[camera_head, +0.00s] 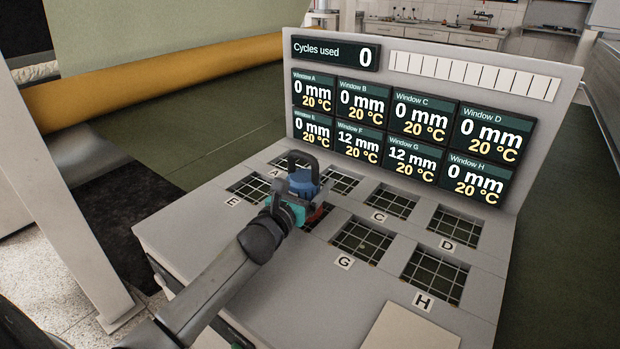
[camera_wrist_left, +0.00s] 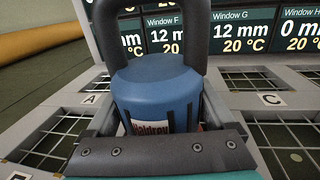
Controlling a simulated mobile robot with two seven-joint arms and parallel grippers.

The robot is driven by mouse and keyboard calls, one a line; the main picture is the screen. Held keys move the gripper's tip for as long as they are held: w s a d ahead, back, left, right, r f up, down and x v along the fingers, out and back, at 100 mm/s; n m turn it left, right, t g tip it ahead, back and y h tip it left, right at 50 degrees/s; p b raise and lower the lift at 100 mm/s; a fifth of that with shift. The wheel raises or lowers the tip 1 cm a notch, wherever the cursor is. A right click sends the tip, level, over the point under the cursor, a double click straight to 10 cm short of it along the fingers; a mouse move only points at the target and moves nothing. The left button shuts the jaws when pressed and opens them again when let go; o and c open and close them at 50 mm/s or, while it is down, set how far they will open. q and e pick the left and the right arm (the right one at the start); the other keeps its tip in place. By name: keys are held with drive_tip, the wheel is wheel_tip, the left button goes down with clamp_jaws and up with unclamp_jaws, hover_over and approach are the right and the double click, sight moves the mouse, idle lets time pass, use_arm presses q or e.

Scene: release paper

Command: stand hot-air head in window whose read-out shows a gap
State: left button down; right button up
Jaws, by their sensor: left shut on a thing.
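The hot-air head (camera_head: 303,182), a blue body with a black loop handle, is held upright in my left gripper (camera_head: 290,203). In the left wrist view the blue head (camera_wrist_left: 158,85) sits between the fingers. It is at the window between E and G in the front row, which it and the gripper largely hide; I cannot tell whether it touches the panel. The read-outs for Window F (camera_head: 358,142) and Window G (camera_head: 411,157) show 12 mm, 20 °C. The other read-outs show 0 mm. Window G (camera_head: 362,241) is an empty gridded opening. My right gripper is not in view.
Gridded windows C (camera_head: 392,201), D (camera_head: 455,228) and H (camera_head: 435,276) are empty. The Cycles used display (camera_head: 335,53) shows 0, beside a blank white strip (camera_head: 474,75). A beige plate (camera_head: 411,328) lies at the panel's front. A yellow roll (camera_head: 150,80) spans the left.

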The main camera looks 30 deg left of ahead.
use_arm(q)
drive_tip(key=shift+r, duration=0.25)
drive_tip(key=shift+c, duration=0.7)
unclamp_jaws()
drive_tip(key=shift+f, duration=0.35)
drive_tip(key=shift+o, duration=0.7)
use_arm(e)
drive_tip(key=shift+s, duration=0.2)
use_arm(q)
drive_tip(key=shift+r, duration=0.1)
drive_tip(key=shift+r, duration=0.15)
drive_tip(key=shift+s, duration=0.4)
drive_tip(key=s, duration=0.3)
drive_tip(key=s+p, duration=0.1)
drive_tip(key=s, duration=0.3)
drive_tip(key=s+d, duration=0.1)
drive_tip(key=s, duration=0.3)
drive_tip(key=shift+s, duration=0.15)
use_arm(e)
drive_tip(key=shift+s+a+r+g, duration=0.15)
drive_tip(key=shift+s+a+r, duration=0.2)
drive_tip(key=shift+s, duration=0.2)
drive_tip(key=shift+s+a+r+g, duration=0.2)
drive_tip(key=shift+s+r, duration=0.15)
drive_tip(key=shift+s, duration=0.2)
